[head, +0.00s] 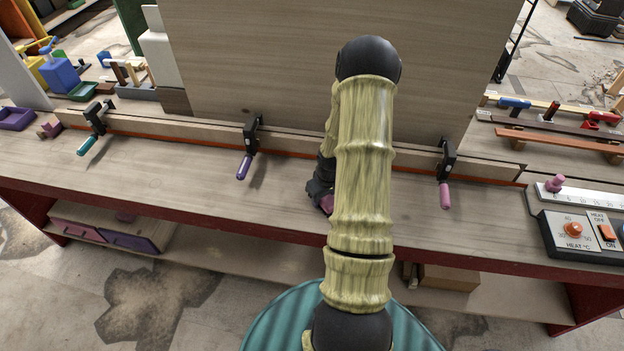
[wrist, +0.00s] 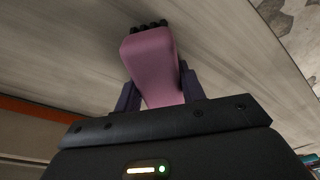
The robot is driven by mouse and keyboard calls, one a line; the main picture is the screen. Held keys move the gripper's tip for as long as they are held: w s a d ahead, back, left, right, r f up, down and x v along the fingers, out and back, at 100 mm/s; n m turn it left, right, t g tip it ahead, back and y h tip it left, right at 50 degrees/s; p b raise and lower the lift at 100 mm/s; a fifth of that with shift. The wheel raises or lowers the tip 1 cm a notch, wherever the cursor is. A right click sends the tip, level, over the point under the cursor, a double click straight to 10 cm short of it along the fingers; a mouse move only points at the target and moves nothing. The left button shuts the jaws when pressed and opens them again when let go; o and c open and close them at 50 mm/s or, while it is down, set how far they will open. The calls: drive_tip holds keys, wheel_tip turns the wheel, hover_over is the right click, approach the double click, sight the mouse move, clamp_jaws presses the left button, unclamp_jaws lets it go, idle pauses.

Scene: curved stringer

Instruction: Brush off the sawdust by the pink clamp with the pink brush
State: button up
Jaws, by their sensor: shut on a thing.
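The pink clamp (head: 445,194) grips the long wooden strip on the bench, right of my arm, with its pink handle pointing toward the front edge. My gripper (head: 321,190) is low over the bench, left of the pink clamp and mostly hidden behind my arm. In the wrist view, my gripper (wrist: 160,90) is shut on the pink brush (wrist: 149,58), with one dark finger on each side. The brush has dark bristle tufts at its far end, over bare wood. I cannot make out any sawdust by the pink clamp.
A purple clamp (head: 246,150) and a teal clamp (head: 93,125) hold the strip further left. A tall wooden panel (head: 270,65) stands behind it. A heat control box (head: 583,236) sits at the right end. Bare bench (head: 405,215) lies between brush and pink clamp.

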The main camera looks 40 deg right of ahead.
drive_tip(key=shift+w+a, duration=0.55)
drive_tip(key=shift+a, duration=0.05)
wheel_tip(320, 180, up, 8)
drive_tip(key=p, duration=0.5)
drive_tip(key=shift+w+a+f+p, duration=0.15)
drive_tip(key=shift+f+p, duration=0.1)
drive_tip(key=shift+p, duration=0.05)
drive_tip(key=shift+w+r, duration=0.2)
drive_tip(key=shift+r, duration=0.15)
drive_tip(key=shift+s, duration=0.25)
drive_tip(key=shift+w, duration=0.15)
